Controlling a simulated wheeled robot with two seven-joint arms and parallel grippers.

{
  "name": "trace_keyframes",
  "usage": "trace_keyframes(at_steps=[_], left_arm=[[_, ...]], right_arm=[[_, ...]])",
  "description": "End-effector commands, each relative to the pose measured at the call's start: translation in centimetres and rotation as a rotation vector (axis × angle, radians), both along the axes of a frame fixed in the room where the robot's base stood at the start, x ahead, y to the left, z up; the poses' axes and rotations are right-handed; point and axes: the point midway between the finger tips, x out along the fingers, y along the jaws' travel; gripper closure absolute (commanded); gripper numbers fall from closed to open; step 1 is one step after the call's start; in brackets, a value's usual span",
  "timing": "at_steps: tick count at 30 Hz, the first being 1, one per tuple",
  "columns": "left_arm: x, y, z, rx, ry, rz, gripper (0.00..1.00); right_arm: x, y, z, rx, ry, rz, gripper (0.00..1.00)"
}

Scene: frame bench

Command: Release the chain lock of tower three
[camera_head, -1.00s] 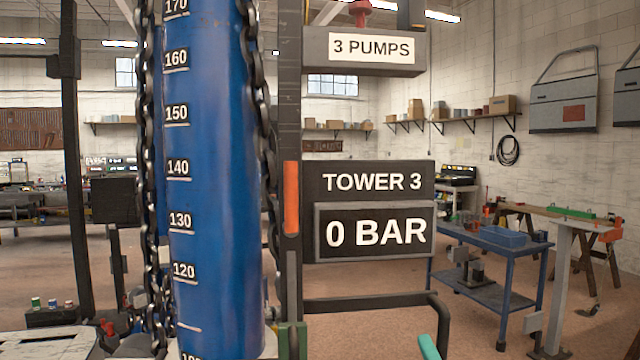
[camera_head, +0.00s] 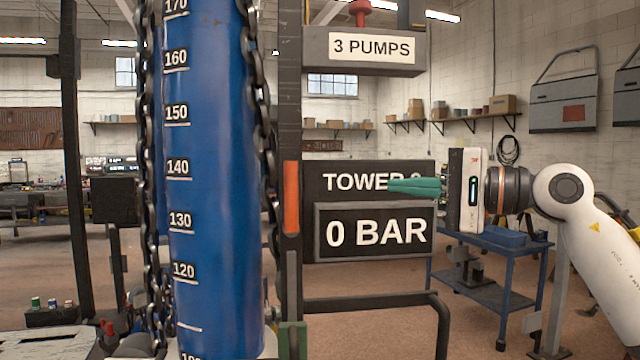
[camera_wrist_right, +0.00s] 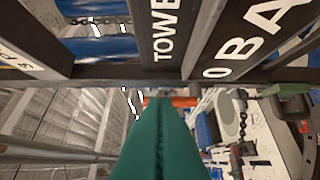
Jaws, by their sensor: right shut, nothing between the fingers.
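A black post (camera_head: 290,110) of tower three carries an upright orange bar (camera_head: 291,197), just right of the blue cylinder (camera_head: 212,200). The orange bar also shows just beyond my fingertips in the right wrist view (camera_wrist_right: 186,101). Dark chains (camera_head: 152,190) hang on both sides of the cylinder. My right gripper (camera_head: 390,187) has teal fingers, shut and empty. It points left, level with the bar and apart from it in the head view. The fingers cover part of the "TOWER 3" sign (camera_head: 345,183). My left gripper is out of view. I cannot tell which part is the chain lock.
The "0 BAR" display (camera_head: 375,232) sits below the sign. A "3 PUMPS" box (camera_head: 365,50) juts out above. A black tubular rail (camera_head: 380,300) runs below the display. A green block (camera_head: 292,340) is at the post's foot. A blue cart (camera_head: 490,290) stands behind at the right.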

Motion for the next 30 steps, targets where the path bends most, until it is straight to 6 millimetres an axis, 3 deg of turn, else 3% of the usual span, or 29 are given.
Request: trace_keyframes(at_steps=[8, 21, 30], left_arm=[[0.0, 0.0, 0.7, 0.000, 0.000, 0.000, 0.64], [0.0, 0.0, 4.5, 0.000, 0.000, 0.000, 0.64], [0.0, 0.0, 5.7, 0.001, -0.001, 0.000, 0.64]], right_arm=[[0.6, 1.3, 0.3, 0.005, 0.003, 0.005, 1.00], [4.7, 9.2, 0.4, 0.006, 0.005, 0.005, 1.00], [3.5, 12.4, 0.2, 0.005, 0.002, 0.002, 1.00]])
